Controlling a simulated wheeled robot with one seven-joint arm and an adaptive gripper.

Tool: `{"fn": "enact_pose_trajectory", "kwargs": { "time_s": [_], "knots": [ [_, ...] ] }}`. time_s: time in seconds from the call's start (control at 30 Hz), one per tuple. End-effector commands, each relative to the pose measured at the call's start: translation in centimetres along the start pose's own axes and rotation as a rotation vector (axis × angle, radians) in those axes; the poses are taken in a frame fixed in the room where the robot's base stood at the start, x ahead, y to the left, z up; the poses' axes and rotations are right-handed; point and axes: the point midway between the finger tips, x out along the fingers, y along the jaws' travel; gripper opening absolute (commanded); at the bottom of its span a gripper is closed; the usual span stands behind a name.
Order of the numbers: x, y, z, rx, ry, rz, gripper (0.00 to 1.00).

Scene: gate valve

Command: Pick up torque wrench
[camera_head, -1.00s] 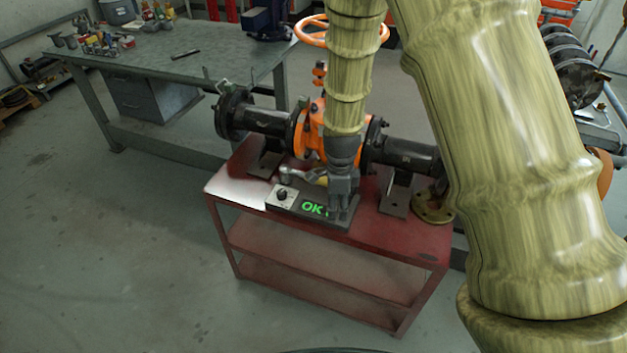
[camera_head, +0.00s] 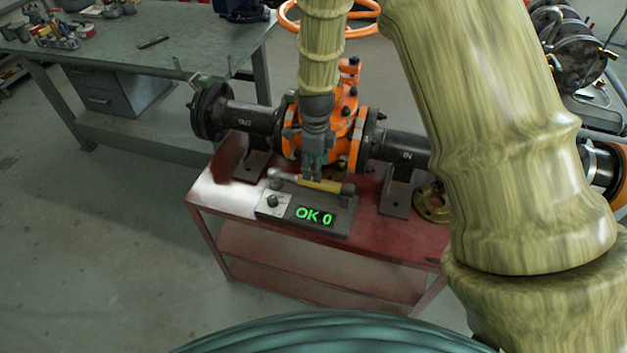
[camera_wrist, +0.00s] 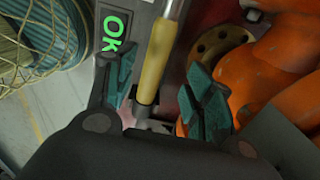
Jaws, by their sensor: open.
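The torque wrench (camera_head: 318,185) has a yellow handle and lies across the back of a dark grey stand whose display (camera_head: 314,216) reads "OK 0". Its metal end shows at the left, by the stand's knob. My gripper (camera_head: 316,178) points down just over the handle. In the wrist view the yellow handle (camera_wrist: 155,60) and a grey shaft run between the two teal fingers of my gripper (camera_wrist: 161,95). The fingers are open, one on each side of the handle, with a gap showing on both sides. Whether the fingertips reach handle height is hard to tell.
An orange gate valve (camera_head: 345,110) with black pipes stands close behind the wrench on the red cart (camera_head: 385,245). A brass flange (camera_head: 432,205) lies at the right. A workbench (camera_head: 130,50) stands at the back left. The cart's front right top is clear.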

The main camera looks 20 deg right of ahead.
Motion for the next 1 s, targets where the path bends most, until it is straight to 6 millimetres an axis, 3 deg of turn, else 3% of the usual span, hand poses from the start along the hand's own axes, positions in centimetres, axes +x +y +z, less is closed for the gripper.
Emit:
{"fn": "enact_pose_trajectory", "kwargs": {
  "time_s": [0.37,0.8,1.0],
  "knots": [
    [2.1,0.1,0.1,-0.001,0.0,0.001,0.53],
    [6.3,0.4,0.2,0.002,0.0,0.001,0.53],
    [6.8,0.4,0.2,0.002,-0.001,0.0,0.53]
  ]
}}
